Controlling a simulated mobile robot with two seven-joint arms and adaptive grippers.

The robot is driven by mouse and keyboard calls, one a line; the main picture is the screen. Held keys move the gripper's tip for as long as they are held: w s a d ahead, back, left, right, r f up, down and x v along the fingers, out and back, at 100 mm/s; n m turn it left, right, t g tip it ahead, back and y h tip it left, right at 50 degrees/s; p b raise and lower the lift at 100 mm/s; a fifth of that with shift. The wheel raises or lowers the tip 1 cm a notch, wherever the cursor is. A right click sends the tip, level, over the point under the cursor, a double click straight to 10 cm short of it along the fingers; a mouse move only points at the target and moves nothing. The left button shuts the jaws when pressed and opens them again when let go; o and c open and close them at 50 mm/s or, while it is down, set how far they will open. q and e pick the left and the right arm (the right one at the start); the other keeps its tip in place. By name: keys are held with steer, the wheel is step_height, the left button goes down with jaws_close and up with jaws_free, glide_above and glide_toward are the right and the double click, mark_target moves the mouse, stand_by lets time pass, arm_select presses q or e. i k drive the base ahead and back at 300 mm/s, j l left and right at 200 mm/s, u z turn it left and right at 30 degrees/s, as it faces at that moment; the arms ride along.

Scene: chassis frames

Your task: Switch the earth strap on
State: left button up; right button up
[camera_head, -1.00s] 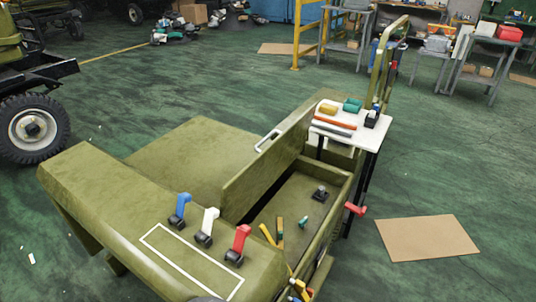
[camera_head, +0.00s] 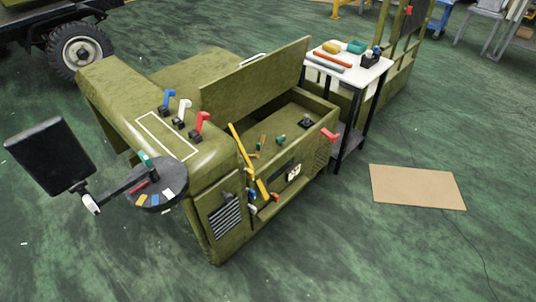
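The olive-green chassis (camera_head: 215,215) stands in the middle of the view. On its sloped top are a blue lever (camera_head: 168,99), a white lever (camera_head: 183,111) and a red lever (camera_head: 202,121), all standing up on black bases. Another red handle (camera_head: 329,134) sticks out at the open bay's right edge. A yellow bar (camera_head: 248,160) slants down the chassis front, with small blue, yellow and red handles (camera_head: 252,195) near its lower end. I cannot tell which part is the earth strap. Neither of my grippers is in view.
A round dark tray (camera_head: 158,190) with coloured pieces and a black panel (camera_head: 48,157) stand close at left. A white-topped table (camera_head: 350,72) with small items stands behind the bay. Cardboard (camera_head: 417,187) lies at right. The floor in front is clear.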

mark_target(259, 145)
steer(key=i+l+u, duration=0.1)
steer(key=i+l, duration=0.2)
steer(key=i+l+u, duration=0.15)
steer(key=l, duration=0.3)
steer(key=i+l+u, duration=0.1)
steer(key=i+l, duration=0.25)
steer(key=i+l+u, duration=0.1)
steer(key=l, duration=0.4)
steer(key=i+l+u, duration=0.1)
steer(key=i+l, duration=0.25)
steer(key=l, duration=0.15)
steer(key=i+l+u, duration=0.15)
steer(key=l, duration=0.3)
steer(key=i+l+u, duration=0.1)
steer(key=l, duration=0.4)
steer(key=i+l+u, duration=0.1)
steer(key=i+l, duration=0.15)
steer(key=l, duration=0.25)
